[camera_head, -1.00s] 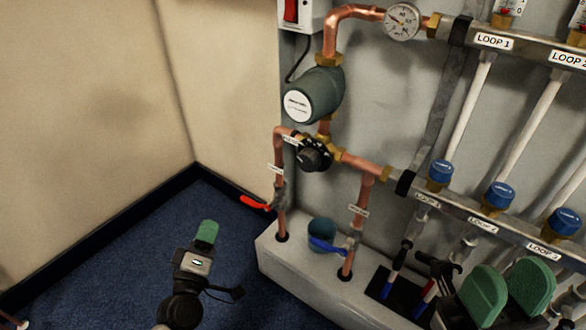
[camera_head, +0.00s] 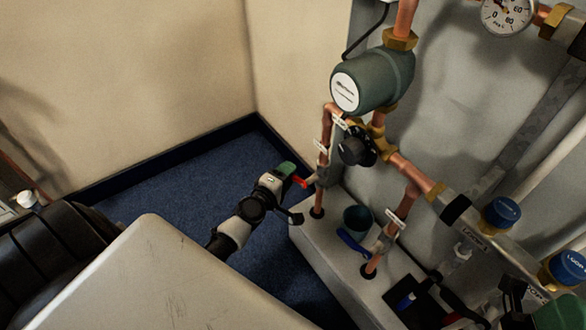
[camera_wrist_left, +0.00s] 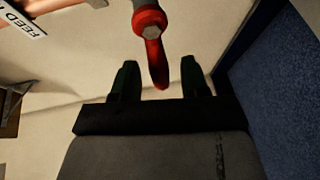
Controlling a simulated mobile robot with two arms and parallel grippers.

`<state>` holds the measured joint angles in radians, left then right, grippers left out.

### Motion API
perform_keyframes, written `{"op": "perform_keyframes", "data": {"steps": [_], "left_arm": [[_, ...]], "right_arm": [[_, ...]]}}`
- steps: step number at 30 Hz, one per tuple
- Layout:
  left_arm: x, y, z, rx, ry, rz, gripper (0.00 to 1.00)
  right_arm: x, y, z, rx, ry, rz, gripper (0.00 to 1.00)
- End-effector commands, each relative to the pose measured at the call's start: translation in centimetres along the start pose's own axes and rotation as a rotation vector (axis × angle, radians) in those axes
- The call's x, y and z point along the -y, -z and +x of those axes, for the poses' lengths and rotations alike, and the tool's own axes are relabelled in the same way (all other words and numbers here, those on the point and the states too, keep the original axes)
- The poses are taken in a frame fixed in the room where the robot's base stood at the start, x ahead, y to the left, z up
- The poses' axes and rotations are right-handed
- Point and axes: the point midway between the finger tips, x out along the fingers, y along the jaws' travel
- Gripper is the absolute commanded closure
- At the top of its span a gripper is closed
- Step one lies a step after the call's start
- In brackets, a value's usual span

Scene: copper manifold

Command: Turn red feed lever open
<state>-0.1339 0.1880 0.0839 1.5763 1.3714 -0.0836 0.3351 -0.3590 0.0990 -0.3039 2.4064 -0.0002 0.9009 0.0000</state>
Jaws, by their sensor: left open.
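The red feed lever (camera_head: 299,181) sits on a valve on the left copper pipe and sticks out to the left, at the tip of my left gripper. In the left wrist view the red lever (camera_wrist_left: 157,62) hangs down from its bolt between the two green fingers, with a gap on each side. My left gripper (camera_head: 287,168) is open around the lever; it also shows in the left wrist view (camera_wrist_left: 158,82). My right gripper (camera_head: 540,312) shows only in part at the lower right edge; its jaws cannot be judged.
A blue lever (camera_head: 353,243) is on the right copper pipe, by a dark teal cup (camera_head: 357,218). A green pump (camera_head: 375,80) and a black knob (camera_head: 356,148) are above. The pipes rise from a pale plinth (camera_head: 330,254). Blue floor (camera_head: 180,180) is open at left.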

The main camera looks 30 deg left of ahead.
Motion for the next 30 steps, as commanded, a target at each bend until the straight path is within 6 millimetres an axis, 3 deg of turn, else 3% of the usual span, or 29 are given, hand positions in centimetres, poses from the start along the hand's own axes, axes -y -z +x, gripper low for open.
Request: {"op": "perform_keyframes", "data": {"steps": [6, 17, 25, 30], "left_arm": [[0.0, -0.1, 2.5, 0.001, 0.000, -0.001, 0.55], [0.0, -0.1, 2.9, 0.001, 0.000, 0.000, 0.56], [0.0, 0.0, 2.9, 0.001, 0.000, 0.000, 0.98], [0.0, 0.0, 2.9, 0.001, 0.000, 0.001, 1.00]], "right_arm": [[-0.1, -0.2, -0.3, -0.002, 0.003, -0.004, 0.57], [-0.1, -0.4, -0.2, -0.007, 0.007, -0.006, 0.57], [-0.1, -0.4, -0.2, -0.004, 0.006, -0.006, 0.57], [-0.1, -0.3, -0.3, -0.001, 0.005, -0.005, 0.57]]}}
